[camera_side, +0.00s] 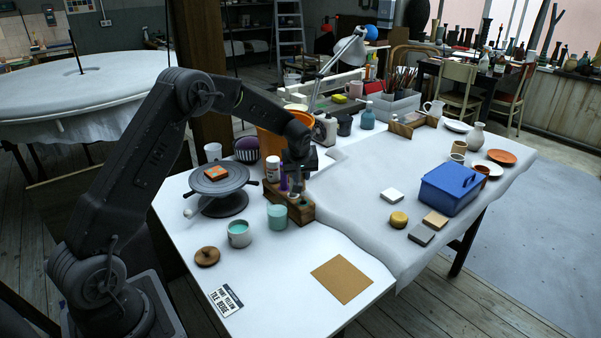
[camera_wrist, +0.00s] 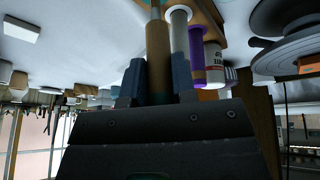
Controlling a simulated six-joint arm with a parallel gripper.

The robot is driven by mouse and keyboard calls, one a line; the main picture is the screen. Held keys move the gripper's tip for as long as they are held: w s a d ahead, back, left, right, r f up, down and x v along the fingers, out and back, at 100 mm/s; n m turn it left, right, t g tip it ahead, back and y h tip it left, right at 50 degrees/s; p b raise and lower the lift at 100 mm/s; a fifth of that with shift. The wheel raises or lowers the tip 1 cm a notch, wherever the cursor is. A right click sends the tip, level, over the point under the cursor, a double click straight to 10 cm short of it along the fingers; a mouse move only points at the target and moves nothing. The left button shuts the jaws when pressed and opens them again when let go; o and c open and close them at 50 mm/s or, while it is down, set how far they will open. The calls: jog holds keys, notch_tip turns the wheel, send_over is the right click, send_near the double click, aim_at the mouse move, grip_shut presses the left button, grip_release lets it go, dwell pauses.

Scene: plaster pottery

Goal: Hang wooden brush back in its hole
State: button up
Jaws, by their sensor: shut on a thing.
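The wooden brush (camera_wrist: 158,55) is held upright between the two fingers of my gripper (camera_wrist: 156,85) in the wrist view. Its narrow grey-green end reaches the top of that picture, close to the wooden holder (camera_wrist: 208,18). In the side view my gripper (camera_side: 297,178) is just above the wooden holder (camera_side: 302,212) and hides most of the brush. A purple-handled tool (camera_wrist: 196,62) and a white-and-grey one (camera_wrist: 179,30) stand beside the brush in the holder. I cannot tell whether the brush's end is inside its hole.
A banding wheel (camera_side: 222,180) with an orange block stands left of the holder. A teal cup (camera_side: 277,216), a glaze cup (camera_side: 239,234) and a white jar (camera_side: 272,168) are close by. A blue box (camera_side: 450,190) stands right; the table between is mostly clear.

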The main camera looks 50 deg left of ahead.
jog(key=shift+f, duration=2)
jog(key=shift+f, duration=0.3)
jog(key=o, duration=1)
jog(key=s+d+r+m, duration=0.1)
jog(key=s+d+r, duration=0.4)
jog(key=r, duration=0.5)
jog(key=s+d+r+m, duration=0.2)
jog(key=s+d+r, duration=0.3)
jog(key=r, duration=0.5)
jog(key=s+d+r+m+h, duration=0.1)
jog(key=s+d+m, duration=0.2)
jog(key=s, duration=0.5)
jog(key=s+d+r+m+t+h, duration=0.1)
jog(key=s+d+m, duration=0.2)
jog(key=s, duration=0.5)
jog(key=s+d+r+m+t+h, duration=0.1)
jog(key=s+d+m, duration=0.1)
jog(key=s+d, duration=0.3)
jog(key=shift+s+d+r+m+h, duration=0.1)
jog(key=shift+s+r+m, duration=0.05)
jog(key=shift+s, duration=0.45)
jog(key=shift+s+d+r+m+h, duration=0.1)
jog(key=shift+s+d, duration=0.05)
jog(key=shift+s, duration=0.4)
jog(key=shift+s+d+r+m+h, duration=0.1)
jog(key=shift+s+r+m, duration=0.05)
jog(key=shift+s, duration=0.45)
